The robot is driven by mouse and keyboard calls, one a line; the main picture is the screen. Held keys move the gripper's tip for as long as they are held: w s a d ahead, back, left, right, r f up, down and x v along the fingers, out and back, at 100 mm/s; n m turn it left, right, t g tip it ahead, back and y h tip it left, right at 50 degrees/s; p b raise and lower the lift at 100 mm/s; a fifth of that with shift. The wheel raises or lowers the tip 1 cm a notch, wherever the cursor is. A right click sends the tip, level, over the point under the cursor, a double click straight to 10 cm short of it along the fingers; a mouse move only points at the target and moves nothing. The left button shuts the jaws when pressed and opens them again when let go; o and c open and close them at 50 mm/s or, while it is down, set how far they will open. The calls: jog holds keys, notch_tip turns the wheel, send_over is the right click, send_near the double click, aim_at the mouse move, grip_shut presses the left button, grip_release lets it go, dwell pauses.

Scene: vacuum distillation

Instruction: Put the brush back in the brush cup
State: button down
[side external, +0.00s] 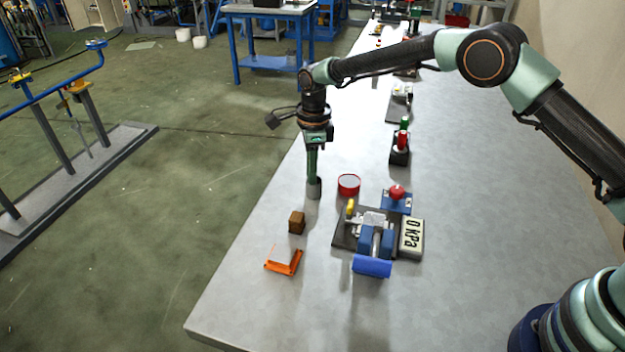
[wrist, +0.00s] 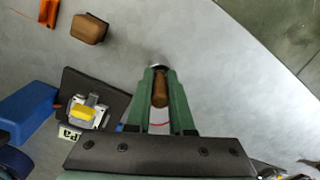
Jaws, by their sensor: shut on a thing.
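My gripper (side external: 313,174) points straight down near the left edge of the bench, with its green fingers at a small grey cup (side external: 314,189). In the wrist view my gripper (wrist: 160,74) is shut on the brush, whose brown wooden handle (wrist: 160,92) shows between the fingers. A pale round edge (wrist: 157,65) shows at the fingertips and looks like part of the cup. The brush's lower end is hidden. I cannot tell how deep it sits in the cup or whether it touches the bottom.
A red-rimmed round dish (side external: 348,184) stands close right of the cup. A brown block (side external: 297,222) and an orange bracket (side external: 284,262) lie nearer the camera. A blue-and-grey device with a 0 kPa display (side external: 411,238) and a red knob (side external: 397,191) stand to the right.

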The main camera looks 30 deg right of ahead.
jog(key=shift+f, duration=0.1)
jog(key=c, duration=0.7)
grip_release()
jog(key=o, duration=0.5)
jog(key=shift+o, duration=0.2)
jog(key=shift+r, duration=3.55)
